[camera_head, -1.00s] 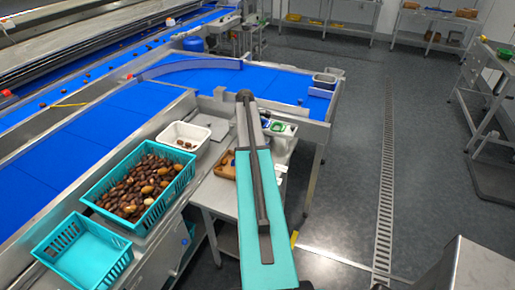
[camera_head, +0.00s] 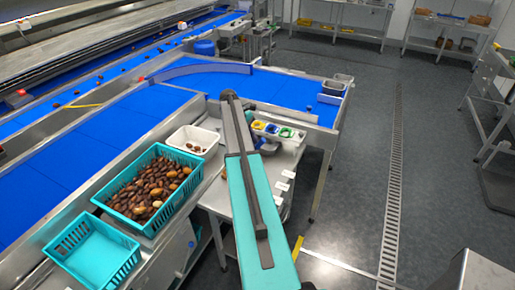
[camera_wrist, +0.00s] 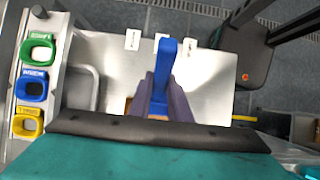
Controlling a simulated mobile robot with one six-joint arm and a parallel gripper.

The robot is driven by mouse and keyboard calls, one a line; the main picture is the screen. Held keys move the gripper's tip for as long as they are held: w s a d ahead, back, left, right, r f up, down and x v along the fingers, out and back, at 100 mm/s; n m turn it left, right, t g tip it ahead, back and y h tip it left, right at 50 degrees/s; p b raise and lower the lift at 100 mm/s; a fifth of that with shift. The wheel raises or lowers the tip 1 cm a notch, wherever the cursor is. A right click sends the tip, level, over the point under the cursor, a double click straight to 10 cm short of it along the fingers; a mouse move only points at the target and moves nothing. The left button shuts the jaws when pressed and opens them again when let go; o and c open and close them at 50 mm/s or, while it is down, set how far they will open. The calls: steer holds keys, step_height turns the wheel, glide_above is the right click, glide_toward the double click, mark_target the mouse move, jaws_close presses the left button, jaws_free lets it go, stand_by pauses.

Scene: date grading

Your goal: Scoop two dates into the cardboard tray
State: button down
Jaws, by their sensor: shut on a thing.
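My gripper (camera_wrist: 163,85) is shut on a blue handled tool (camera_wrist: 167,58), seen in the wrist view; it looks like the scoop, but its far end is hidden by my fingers. Below it is the steel table (camera_wrist: 205,75). Brown dates (camera_head: 152,190) fill a teal basket (camera_head: 182,206) at left in the head view. A few dates (camera_head: 194,147) lie in a white tub (camera_head: 179,133). A small brown edge (camera_head: 223,173) beside my arm may be the cardboard tray, mostly hidden. My gripper's fingers are hidden in the head view.
Green, blue and yellow cups (camera_wrist: 32,88) stand in a row at the wrist view's left. An empty teal basket (camera_head: 92,222) sits in front of the full one. Blue conveyor belts (camera_head: 90,133) run behind. Small white cards (camera_wrist: 132,40) lie on the table.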

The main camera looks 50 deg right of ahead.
steer(key=shift+w+a+r+g, duration=0.1)
steer(key=shift+w+r+g, duration=0.15)
steer(key=shift+w+g, duration=0.05)
steer(key=shift+r, duration=0.1)
stand_by(0.8)
steer(key=shift+r, duration=0.1)
steer(key=shift+r, duration=2.85)
steer(key=shift+s, duration=0.15)
